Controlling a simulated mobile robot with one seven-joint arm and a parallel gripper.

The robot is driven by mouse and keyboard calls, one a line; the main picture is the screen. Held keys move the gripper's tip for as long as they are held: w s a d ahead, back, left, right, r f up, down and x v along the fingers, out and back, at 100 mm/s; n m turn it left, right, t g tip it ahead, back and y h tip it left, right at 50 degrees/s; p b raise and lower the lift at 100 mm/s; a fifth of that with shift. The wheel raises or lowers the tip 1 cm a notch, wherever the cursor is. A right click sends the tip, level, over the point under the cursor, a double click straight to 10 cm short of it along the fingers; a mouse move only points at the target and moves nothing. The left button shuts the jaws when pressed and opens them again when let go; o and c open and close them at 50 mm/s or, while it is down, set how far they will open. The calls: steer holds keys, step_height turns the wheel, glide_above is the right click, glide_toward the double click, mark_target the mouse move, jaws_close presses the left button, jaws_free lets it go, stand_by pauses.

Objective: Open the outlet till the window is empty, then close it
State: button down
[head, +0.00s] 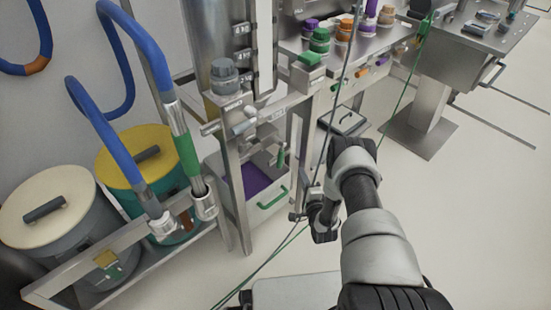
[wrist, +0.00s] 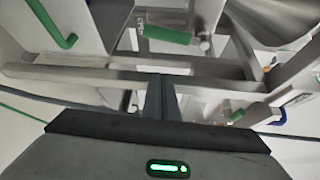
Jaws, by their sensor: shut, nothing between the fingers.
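The steel hopper column (head: 212,45) stands at upper centre with a dark vertical strip of labels; I cannot tell how full its window is. Below it, a steel bin with a green handle (head: 273,197) holds purple material (head: 255,180). A small green grip (head: 281,155), perhaps an outlet lever, stands above the bin. In the wrist view a green cylindrical grip (wrist: 167,34) and a green bin handle (wrist: 50,25) show at the top.
Two drums, one with a cream lid (head: 45,205) and one with a yellow lid (head: 145,155), stand at left below blue hoses (head: 100,120). A steel shelf (head: 345,65) carries several coloured jars. Steel frame bars (wrist: 80,75) cross close ahead of my gripper. Floor at right is open.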

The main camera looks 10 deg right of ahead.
mark_target(281, 155)
steer(key=w+a+b, duration=0.3)
steer(key=w+a, duration=0.1)
steer(key=w, duration=0.3)
steer(key=shift+w+a+f, duration=0.3)
steer(key=shift+a, duration=0.05)
steer(key=shift+s+r+m, duration=0.15)
steer(key=shift+m, duration=0.25)
